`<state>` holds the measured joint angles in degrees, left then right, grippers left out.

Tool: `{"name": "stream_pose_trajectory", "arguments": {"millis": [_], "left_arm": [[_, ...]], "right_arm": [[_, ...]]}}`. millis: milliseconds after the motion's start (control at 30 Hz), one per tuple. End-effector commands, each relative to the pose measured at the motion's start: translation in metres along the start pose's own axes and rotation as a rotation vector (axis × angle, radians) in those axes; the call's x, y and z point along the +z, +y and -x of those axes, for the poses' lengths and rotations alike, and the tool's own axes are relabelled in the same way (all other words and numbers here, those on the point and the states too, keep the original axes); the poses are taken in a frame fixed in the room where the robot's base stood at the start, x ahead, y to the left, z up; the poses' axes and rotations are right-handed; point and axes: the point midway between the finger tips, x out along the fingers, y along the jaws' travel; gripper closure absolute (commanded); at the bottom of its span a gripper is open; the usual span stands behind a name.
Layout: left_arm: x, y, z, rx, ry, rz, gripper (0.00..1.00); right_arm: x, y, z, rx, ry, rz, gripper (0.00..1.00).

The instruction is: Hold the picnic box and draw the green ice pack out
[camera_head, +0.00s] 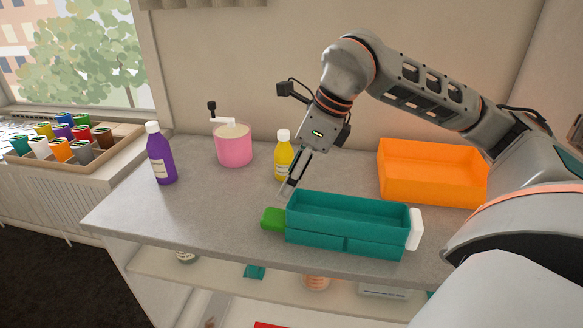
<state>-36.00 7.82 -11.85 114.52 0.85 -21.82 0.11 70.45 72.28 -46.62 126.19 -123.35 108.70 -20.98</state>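The picnic box (347,242) is a teal, open-topped box standing on the grey counter, in the middle of the head view. The green ice pack (272,219) sticks out of its left end; the rest of the pack is hidden by the box. A white piece (415,229) sticks out at the box's right end. My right gripper (287,189) points down at the box's back left corner, just above and behind the green pack. Its fingers are seen nearly edge-on, so their gap is unclear, and contact with the box cannot be told. My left gripper is not in view.
A yellow bottle (283,160) stands close behind my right gripper. A pink pot with a crank (234,146) and a purple bottle (160,157) stand further left. An orange bin (430,176) is behind the box at right. The counter (195,209) left of the green pack is clear.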

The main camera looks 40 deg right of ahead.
Motion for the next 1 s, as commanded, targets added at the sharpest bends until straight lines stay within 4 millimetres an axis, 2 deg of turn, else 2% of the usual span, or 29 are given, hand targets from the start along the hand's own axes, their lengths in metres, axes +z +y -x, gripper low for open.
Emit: {"name": "stream_pose_trajectory", "arguments": {"millis": [167,300,500,700,1000], "left_arm": [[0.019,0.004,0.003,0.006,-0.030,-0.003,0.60],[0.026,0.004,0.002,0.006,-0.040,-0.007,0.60],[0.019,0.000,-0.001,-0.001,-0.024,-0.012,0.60],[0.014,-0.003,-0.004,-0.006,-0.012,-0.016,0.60],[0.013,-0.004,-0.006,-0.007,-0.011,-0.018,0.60]], "right_arm": [[-0.001,0.001,-0.019,0.003,0.003,0.001,0.40],[-0.002,0.001,-0.043,0.005,0.005,0.001,0.40],[-0.001,0.002,-0.079,0.005,0.004,0.001,0.40],[-0.001,0.001,-0.106,0.005,0.003,0.000,0.40],[0.000,0.001,-0.119,0.002,0.001,0.000,0.40]]}}
